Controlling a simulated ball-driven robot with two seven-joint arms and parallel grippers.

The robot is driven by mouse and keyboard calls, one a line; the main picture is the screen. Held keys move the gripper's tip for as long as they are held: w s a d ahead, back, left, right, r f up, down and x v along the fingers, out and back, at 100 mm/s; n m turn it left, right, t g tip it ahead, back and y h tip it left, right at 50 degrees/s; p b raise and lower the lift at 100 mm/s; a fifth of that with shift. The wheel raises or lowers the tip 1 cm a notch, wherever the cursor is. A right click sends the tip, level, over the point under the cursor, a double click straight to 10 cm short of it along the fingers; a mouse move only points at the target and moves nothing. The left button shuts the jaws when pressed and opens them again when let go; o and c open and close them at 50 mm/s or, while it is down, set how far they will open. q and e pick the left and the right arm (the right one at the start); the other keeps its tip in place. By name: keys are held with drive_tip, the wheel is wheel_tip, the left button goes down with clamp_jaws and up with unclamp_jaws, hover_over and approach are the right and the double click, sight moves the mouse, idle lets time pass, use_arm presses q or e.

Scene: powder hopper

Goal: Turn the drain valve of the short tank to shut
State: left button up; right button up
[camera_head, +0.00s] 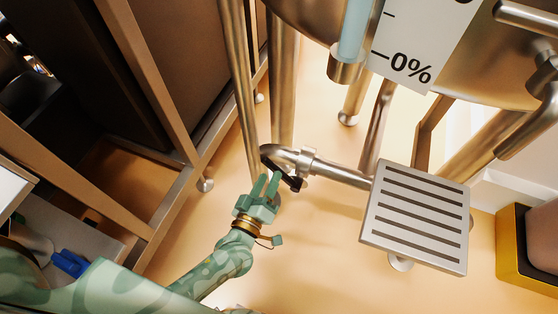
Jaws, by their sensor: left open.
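The metal tank (475,75) shows only its lower part at the top of the view. A steel drain pipe (340,173) runs below it and ends at the left in a bent spout (280,153). The drain valve's black handle (291,181) shows near the spout; part of it is behind my gripper, so its exact angle is hard to tell. My left gripper (265,181), green, is open with its fingertips at the spout and the left end of the handle. I cannot tell whether they touch. My right gripper is out of view.
A slatted step (416,217) stands right of the valve. Steel legs (284,85) rise behind the spout. A level gauge (420,45) reads 0% at its low mark. A dark framed cabinet (150,60) stands left. A yellow-edged box (513,245) is at right. Floor (310,260) below is clear.

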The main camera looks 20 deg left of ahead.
sight(272, 171)
use_arm(q)
drive_tip(key=w, duration=0.2)
drive_tip(key=w+b, duration=0.1)
drive_tip(key=w, duration=0.2)
drive_tip(key=shift+d+f, duration=0.1)
drive_tip(key=shift+f, duration=0.1)
drive_tip(key=shift+w+r+b, duration=0.15)
drive_tip(key=shift+w+b, duration=0.15)
drive_tip(key=shift+w, duration=0.45)
clamp_jaws()
